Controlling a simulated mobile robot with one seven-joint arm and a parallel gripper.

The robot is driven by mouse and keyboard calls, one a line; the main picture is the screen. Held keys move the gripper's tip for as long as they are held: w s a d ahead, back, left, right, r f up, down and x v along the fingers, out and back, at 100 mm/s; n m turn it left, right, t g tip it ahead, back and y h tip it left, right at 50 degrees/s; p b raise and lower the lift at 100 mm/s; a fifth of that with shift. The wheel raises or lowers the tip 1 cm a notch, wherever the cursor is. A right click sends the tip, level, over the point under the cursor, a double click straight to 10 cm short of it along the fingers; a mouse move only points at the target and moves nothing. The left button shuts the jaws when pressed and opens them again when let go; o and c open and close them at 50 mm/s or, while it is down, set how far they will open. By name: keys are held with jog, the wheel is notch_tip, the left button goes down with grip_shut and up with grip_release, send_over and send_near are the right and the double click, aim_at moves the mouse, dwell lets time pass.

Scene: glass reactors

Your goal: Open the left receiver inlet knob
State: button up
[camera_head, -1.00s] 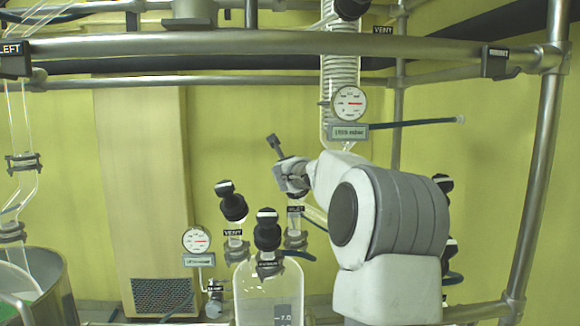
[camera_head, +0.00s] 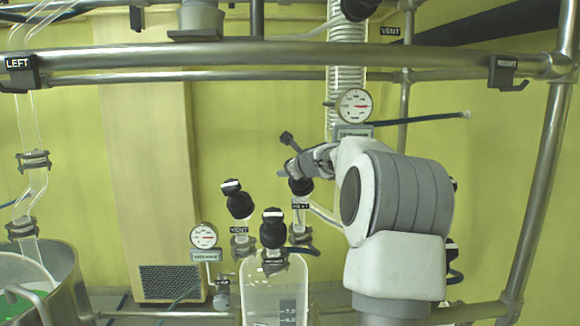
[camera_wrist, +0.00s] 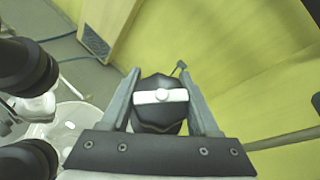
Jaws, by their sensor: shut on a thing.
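The receiver inlet knob is black with a white bar across its top. In the wrist view the knob (camera_wrist: 160,117) sits between the two fingers of my gripper (camera_wrist: 160,76), which is shut on it. In the head view the inlet knob (camera_head: 301,186) shows partly beneath my gripper (camera_head: 300,172), above a small label (camera_head: 300,203) on a glass neck. The knob's sides are partly hidden by the fingers. The glass receiver (camera_head: 260,300) stands below, with volume marks.
The vent knob (camera_head: 238,200) and another black knob (camera_head: 273,228) stand close to the left of my gripper. A gauge (camera_head: 204,236) stands further left, another gauge (camera_head: 354,105) above. Metal rails (camera_head: 290,54) cross overhead. A steel pot (camera_head: 70,285) is at the lower left.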

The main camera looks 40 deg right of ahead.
jog(key=o, duration=1.4)
jog(key=shift+s, duration=0.1)
jog(key=b+v, duration=0.3)
jog(key=v, duration=0.8)
jog(key=shift+s+r+b, duration=0.1)
jog(key=shift+s+b, duration=0.2)
jog(key=shift+s, duration=0.1)
